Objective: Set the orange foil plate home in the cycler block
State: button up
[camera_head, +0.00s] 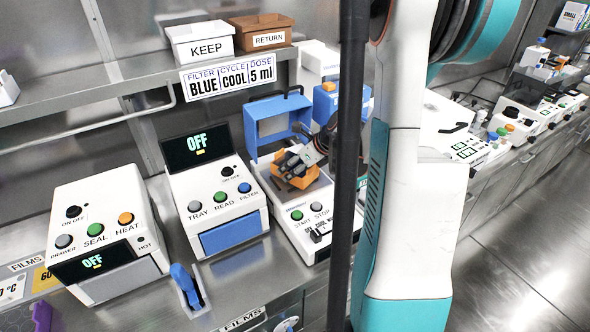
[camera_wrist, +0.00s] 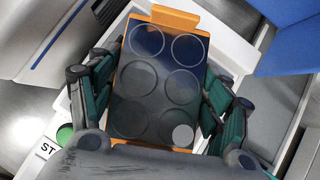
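The orange foil plate (camera_wrist: 158,80) has an orange frame and a dark top with several round wells; one well at the lower right shows a light disc. My gripper (camera_wrist: 163,100) has its green-padded fingers against the plate's two long sides, and looks shut on it. In the head view my gripper (camera_head: 303,158) comes down from the right over the plate (camera_head: 290,180). The plate is over the cycler block (camera_head: 318,194), inside the white cycler with its blue lid (camera_head: 277,118) raised. I cannot tell whether the plate touches the block, as my gripper hides part of it.
The white reader (camera_head: 215,190) stands left of the cycler and the sealer (camera_head: 105,235) further left, both showing OFF. A shelf above holds KEEP (camera_head: 207,48) and RETURN (camera_head: 266,41) bins. The raised blue lid stands close behind my gripper.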

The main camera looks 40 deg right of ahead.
jog(key=shift+c, duration=0.4)
notch_tip(320, 180, up, 10)
jog(key=p, duration=0.4)
jog(key=shift+f+b, duration=1.95)
jog(key=shift+f, duration=2.9)
jog(key=shift+f, duration=0.15)
jog(key=o, duration=1.3)
jog(key=shift+c, duration=0.2)
